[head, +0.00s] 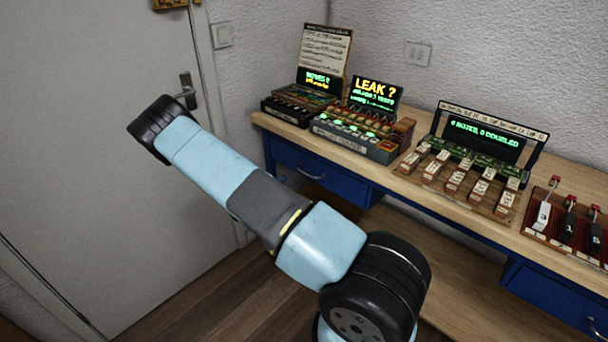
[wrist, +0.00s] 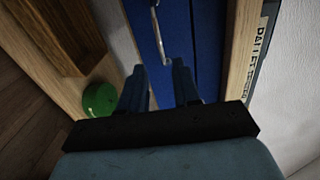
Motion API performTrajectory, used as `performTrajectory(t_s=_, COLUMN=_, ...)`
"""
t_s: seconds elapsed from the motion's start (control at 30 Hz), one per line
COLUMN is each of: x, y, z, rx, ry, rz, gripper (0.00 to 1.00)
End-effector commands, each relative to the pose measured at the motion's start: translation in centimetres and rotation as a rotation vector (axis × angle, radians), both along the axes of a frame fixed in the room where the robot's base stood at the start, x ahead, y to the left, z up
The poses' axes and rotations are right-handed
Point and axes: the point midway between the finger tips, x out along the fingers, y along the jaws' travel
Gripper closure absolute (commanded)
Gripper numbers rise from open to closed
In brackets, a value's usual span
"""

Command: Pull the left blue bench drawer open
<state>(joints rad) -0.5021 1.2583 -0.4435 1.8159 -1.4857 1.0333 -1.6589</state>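The left blue bench drawer (head: 285,157) sits under the bench top at the left and looks shut. Its metal handle (head: 311,175) is a thin bow on the front. In the wrist view the blue drawer front (wrist: 206,45) runs up the picture, with the handle (wrist: 157,32) at the top centre. My gripper (wrist: 159,66) is open, its two dark fingers pointing toward the front. The near end of the handle appears between the fingertips. I cannot tell whether they touch it. My gripper does not show in the head view.
The wooden bench top (head: 410,200) carries several lit panels and a wooden key rack (head: 458,185). Another blue drawer (head: 545,300) is at the right. A grey door (head: 85,120) stands at the left. A green round thing (wrist: 99,99) is near my left finger.

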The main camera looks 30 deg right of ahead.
Motion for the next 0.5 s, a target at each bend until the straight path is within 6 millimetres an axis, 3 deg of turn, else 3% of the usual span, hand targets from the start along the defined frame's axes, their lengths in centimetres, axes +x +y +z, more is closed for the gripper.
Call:
performTrajectory(t_s=0.23, x=0.5, y=-1.1, z=-0.7, rx=-0.020, ry=0.026, rz=0.018, gripper=0.68)
performTrajectory(t_s=0.5, x=2.0, y=-5.2, z=-1.2, rx=-0.018, ry=0.023, rz=0.015, gripper=0.68)
